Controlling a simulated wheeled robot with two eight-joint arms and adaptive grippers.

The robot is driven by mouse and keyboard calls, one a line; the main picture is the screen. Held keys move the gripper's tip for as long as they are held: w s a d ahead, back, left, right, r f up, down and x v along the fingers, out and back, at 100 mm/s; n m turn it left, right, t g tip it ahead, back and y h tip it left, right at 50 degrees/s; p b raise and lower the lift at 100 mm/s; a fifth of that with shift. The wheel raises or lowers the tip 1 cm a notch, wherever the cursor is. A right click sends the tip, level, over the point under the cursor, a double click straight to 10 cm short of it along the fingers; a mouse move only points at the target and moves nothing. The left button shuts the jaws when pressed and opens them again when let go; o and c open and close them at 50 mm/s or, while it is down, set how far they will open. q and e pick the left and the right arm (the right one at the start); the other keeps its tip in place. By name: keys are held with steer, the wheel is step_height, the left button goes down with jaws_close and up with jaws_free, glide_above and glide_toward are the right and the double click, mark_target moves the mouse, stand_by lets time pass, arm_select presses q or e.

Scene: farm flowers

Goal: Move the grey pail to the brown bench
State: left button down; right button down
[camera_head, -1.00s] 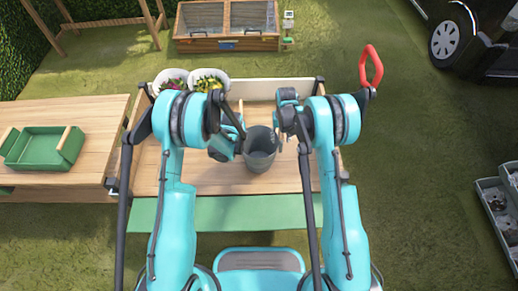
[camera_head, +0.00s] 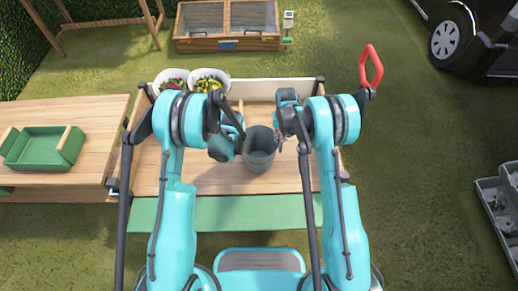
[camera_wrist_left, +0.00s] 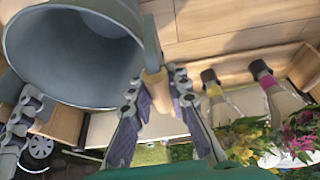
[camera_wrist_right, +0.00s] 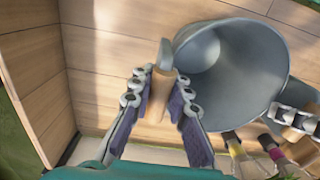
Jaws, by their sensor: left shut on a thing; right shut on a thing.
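The grey pail (camera_head: 260,146) is upright and open-topped over the middle wooden work table (camera_head: 205,182), between my two arms. Whether its base touches the table is hard to tell. My left gripper (camera_wrist_left: 153,88) is shut on a wooden grip on one side of the pail (camera_wrist_left: 75,95). My right gripper (camera_wrist_right: 160,92) is shut on the wooden grip on the opposite side of the pail (camera_wrist_right: 238,62). In the head view, my arms partly hide both grippers. A second light brown wooden bench (camera_head: 95,112) adjoins the table at the left.
A red handle (camera_head: 371,67) rises at the back right corner.

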arm_select(q)
steer(key=shift+r, duration=0.15)
arm_select(e)
steer(key=shift+r, duration=0.15)
